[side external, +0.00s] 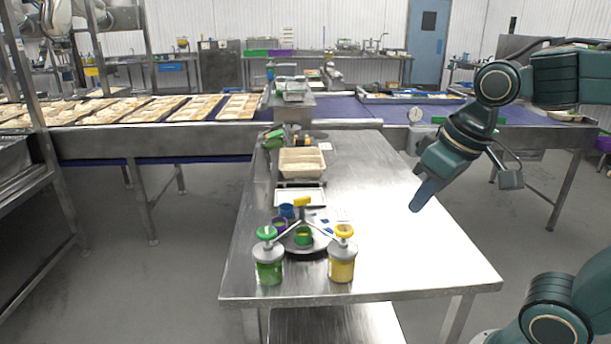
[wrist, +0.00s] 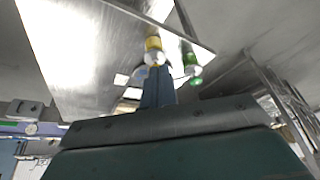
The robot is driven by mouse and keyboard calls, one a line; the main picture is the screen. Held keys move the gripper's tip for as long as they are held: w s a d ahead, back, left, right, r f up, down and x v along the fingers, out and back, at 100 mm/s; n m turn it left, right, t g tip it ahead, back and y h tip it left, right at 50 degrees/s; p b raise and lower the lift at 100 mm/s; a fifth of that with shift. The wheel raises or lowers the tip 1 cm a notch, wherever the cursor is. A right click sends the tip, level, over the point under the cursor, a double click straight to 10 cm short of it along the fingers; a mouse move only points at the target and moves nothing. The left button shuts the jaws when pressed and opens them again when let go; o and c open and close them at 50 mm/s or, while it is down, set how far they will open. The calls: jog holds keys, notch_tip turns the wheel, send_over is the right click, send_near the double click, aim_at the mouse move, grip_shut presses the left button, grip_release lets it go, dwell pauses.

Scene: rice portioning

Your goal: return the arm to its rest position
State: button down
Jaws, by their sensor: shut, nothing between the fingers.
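My gripper (side external: 417,207) hangs above the right side of the steel table (side external: 390,255) in the side view, its blue fingers pointing down and to the left. The fingers are together and hold nothing. In the wrist view the blue fingers (wrist: 158,88) also show closed at the middle. The gripper looks clear of every object around it. My arm reaches in from the right, with its elbow high at the upper right.
A green-topped bottle (side external: 268,262) and a yellow-topped bottle (side external: 342,262) stand at the table's near end, by a round tray with small cups. A beige container (side external: 302,162) sits farther back. A conveyor (side external: 350,111) with food trays crosses behind. The table's right half is bare.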

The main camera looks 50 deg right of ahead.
jog(key=shift+n+t, duration=0.3)
jog(key=shift+t, duration=0.3)
jog(key=shift+s+a+f, duration=0.1)
jog(key=shift+s+f, duration=0.15)
jog(key=shift+s, duration=0.55)
jog(key=shift+s+a+f, duration=0.1)
jog(key=shift+s+f, duration=0.15)
jog(key=shift+s, duration=0.5)
jog(key=shift+s+a+f, duration=0.1)
jog(key=shift+s+f, duration=0.15)
jog(key=shift+s, duration=0.55)
